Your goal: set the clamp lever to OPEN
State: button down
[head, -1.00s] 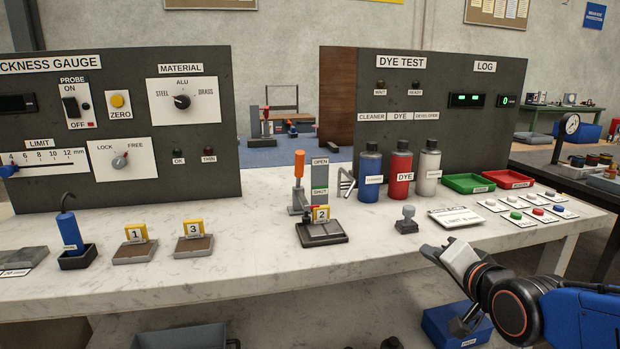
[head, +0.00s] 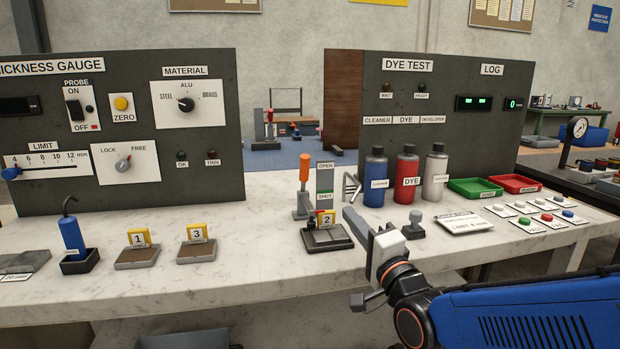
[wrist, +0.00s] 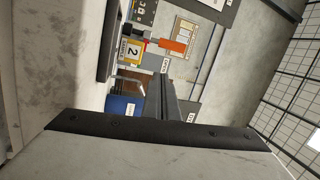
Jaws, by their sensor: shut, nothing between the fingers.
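The clamp lever (head: 305,171) has an orange handle and stands upright on a clamp base at the back middle of the bench. A grey plate beside it reads OPEN (head: 325,166) at the top and SHUT (head: 325,196) lower down. A block with a yellow "2" tag (head: 327,219) sits in the clamp at the lever's foot. My gripper (head: 350,215) is shut and empty, in front and to the right of the clamp, apart from the lever. In the wrist view the orange handle (wrist: 173,45) lies sideways near the top centre.
Blue (head: 375,180), red (head: 407,180) and white (head: 435,178) bottles stand right of the lever.

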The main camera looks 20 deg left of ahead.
aim_at(307, 170)
jog(key=shift+s+a+r+m+y, duration=0.1)
jog(key=shift+s+a+r+y, duration=0.1)
jog(key=shift+a, duration=0.3)
jog(key=shift+s+a+r+m+y, duration=0.1)
jog(key=shift+s+a+r+y, duration=0.1)
jog(key=shift+a, duration=0.35)
jog(key=shift+s+a+r+m+y, duration=0.1)
jog(key=shift+s+a+y, duration=0.1)
jog(key=shift+a, duration=0.3)
jog(key=x, duration=1.4)
jog(key=shift+d+r, duration=0.1)
jog(key=shift+r, duration=0.15)
